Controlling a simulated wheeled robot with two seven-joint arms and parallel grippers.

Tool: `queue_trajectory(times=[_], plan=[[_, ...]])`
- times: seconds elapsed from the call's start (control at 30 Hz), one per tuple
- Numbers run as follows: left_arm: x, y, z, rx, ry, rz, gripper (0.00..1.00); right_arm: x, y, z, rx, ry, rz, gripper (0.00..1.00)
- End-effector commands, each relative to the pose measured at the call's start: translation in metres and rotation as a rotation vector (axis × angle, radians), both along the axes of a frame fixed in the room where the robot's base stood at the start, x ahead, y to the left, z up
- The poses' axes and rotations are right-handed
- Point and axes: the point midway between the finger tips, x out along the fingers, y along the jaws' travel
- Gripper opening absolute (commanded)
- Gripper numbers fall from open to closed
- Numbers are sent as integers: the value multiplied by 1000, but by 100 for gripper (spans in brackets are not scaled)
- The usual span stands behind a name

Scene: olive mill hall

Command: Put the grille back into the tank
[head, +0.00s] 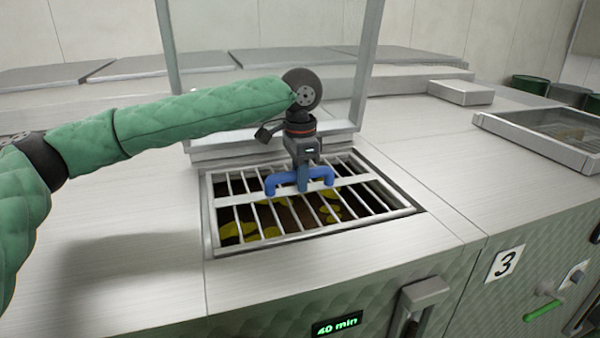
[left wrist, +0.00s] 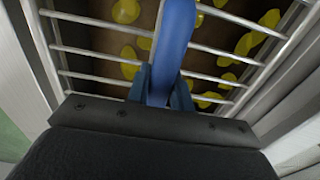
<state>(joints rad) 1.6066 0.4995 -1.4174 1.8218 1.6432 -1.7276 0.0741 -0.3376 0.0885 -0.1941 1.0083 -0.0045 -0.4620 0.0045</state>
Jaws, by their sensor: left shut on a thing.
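The grille (head: 243,199) is a pale metal frame with several bars and a flat cross strip. It lies level at the rectangular opening of the tank (head: 160,270), the one with the "40 min" display. I cannot tell whether it is fully seated or slightly above the rim. My left gripper (head: 303,172) points down over the grille's middle, shut on its blue handle (head: 272,183). In the left wrist view the handle (left wrist: 174,40) runs between the fingers. Dark paste with yellow-green patches shows below the bars. My right gripper is not in view.
A raised clear lid with a metal frame (head: 366,60) stands behind the opening, close to my left arm. Tank 3, with its number plate (head: 504,263), adjoins on the right. The steel top left of the grille is bare.

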Motion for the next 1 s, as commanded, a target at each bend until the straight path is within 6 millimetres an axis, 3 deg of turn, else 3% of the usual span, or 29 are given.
queue_trajectory(times=[0.27, 0.3, 0.4, 0.43, 0.83, 1.0], plan=[[0, 0, 1, -2, -2, 0, 0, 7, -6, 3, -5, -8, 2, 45], [0, 0, 1, -2, -2, 0, 26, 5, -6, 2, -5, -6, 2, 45], [0, 0, 1, -1, -1, 0, 46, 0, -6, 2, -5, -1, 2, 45], [0, 0, 1, -1, -1, 0, 48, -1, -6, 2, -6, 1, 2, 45], [0, -1, 5, -1, 0, 0, 48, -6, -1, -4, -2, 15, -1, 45], [0, -1, 27, -2, -2, 0, 48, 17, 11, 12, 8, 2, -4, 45]])
